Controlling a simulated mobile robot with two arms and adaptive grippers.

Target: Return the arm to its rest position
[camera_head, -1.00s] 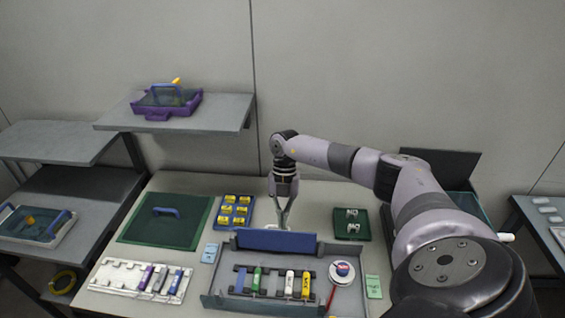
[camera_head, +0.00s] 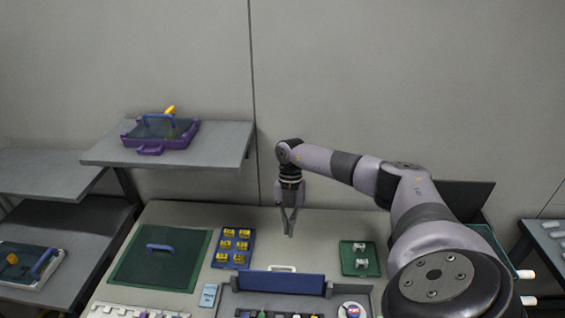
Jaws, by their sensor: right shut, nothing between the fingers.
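My right arm comes in from the right, and its gripper (camera_head: 290,232) points straight down over the back part of the table. Its fingers are together with nothing between them. It is just behind the blue raised lid (camera_head: 283,283) of the grey work case (camera_head: 228,300). It is right of the blue tray with yellow pieces and left of the small green tray. My left gripper is not in view.
The blue tray (camera_head: 218,257) holds several yellow pieces. A small green tray (camera_head: 346,266) holds white pieces. A purple case (camera_head: 150,150) stands on a raised shelf (camera_head: 223,155). The table behind the gripper is clear.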

